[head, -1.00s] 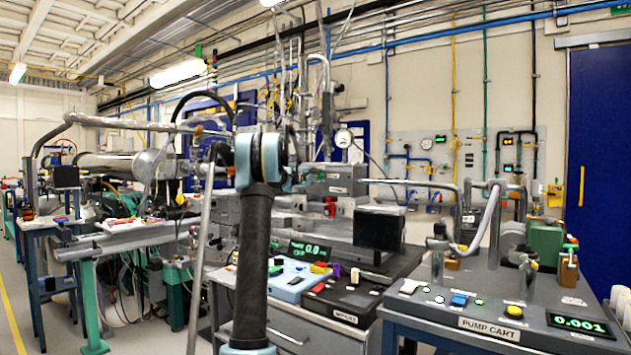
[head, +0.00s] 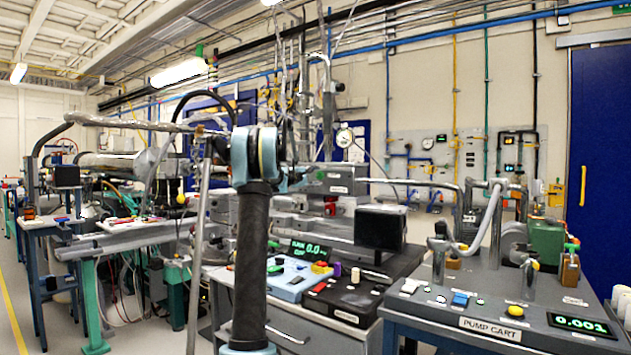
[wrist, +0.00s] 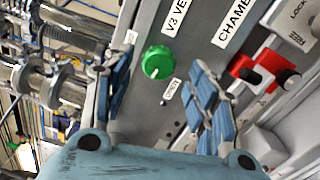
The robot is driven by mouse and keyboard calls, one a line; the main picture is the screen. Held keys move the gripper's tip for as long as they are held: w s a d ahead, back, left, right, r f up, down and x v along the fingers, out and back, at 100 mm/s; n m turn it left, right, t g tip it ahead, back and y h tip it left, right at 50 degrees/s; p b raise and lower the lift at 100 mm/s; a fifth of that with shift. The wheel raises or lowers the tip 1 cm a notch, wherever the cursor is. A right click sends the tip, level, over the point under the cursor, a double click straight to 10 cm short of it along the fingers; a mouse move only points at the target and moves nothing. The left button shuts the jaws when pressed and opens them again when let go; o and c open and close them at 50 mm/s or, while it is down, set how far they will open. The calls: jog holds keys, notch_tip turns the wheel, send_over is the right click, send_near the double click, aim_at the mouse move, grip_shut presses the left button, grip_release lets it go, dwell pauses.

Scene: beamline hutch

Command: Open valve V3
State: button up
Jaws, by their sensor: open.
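The V3 valve knob (wrist: 157,62) is round and green with a small white mark on its face. It sits on a grey panel beside a white label (wrist: 181,16) that begins "V3 VE". My gripper (wrist: 162,78) is open, with one blue-padded finger to each side of the knob in the wrist view. The fingers look apart from the knob, and I cannot tell how far the tips are from the panel.
A red and black fitting (wrist: 250,72) and a second label (wrist: 235,20) lie right of the fingers. Metal pipework (wrist: 62,85) lies to the left. The pump cart (head: 440,318) stands at the right, beside a bench with a black box (head: 380,228).

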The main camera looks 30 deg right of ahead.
jog(key=v, duration=0.9)
jog(key=shift+f, duration=0.1)
jog(key=m, duration=1)
send_near(318, 175)
jog(key=x, duration=0.9)
jog(key=shift+d, duration=0.1)
jog(key=c, duration=1.1)
